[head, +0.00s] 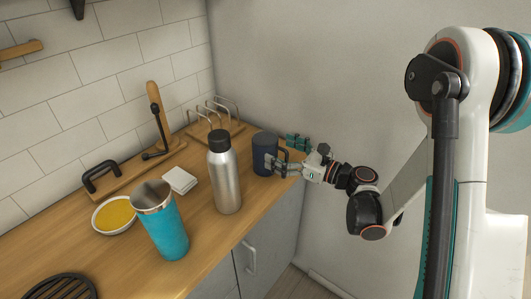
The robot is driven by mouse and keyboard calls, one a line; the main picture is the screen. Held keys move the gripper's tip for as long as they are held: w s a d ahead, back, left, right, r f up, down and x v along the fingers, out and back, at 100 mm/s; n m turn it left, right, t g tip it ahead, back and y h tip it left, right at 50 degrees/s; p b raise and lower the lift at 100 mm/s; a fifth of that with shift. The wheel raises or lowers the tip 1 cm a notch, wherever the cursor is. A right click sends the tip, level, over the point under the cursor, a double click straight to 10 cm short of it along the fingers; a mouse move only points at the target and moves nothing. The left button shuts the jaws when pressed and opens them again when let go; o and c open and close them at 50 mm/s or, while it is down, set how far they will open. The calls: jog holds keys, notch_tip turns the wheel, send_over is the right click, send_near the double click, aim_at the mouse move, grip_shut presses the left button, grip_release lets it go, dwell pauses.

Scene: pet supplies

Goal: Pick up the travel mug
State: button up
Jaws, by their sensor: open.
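A dark blue mug (265,154) with a handle stands upright near the counter's right end. A teal tumbler (165,230) with a steel rim stands at the front, looking slightly tilted through the lens. Either could be the travel mug; I cannot tell which from the labels. My gripper (284,156) is open at the right side of the dark blue mug, by its handle. One finger lies in front of the handle side and the other shows behind it. I cannot tell whether they touch the mug.
A steel bottle (224,178) with a black lid stands just left of the dark blue mug. A wire rack (216,113) is behind. A bowl of yellow content (114,214), white coasters (180,180) and a wooden board (130,183) lie left. The wall is close behind.

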aim_at(265, 143)
jog(key=shift+w+b+x, duration=0.25)
jog(key=shift+b+x, duration=0.7)
jog(key=shift+x, duration=2.1)
jog(key=shift+d, duration=0.25)
jog(key=c, duration=1.4)
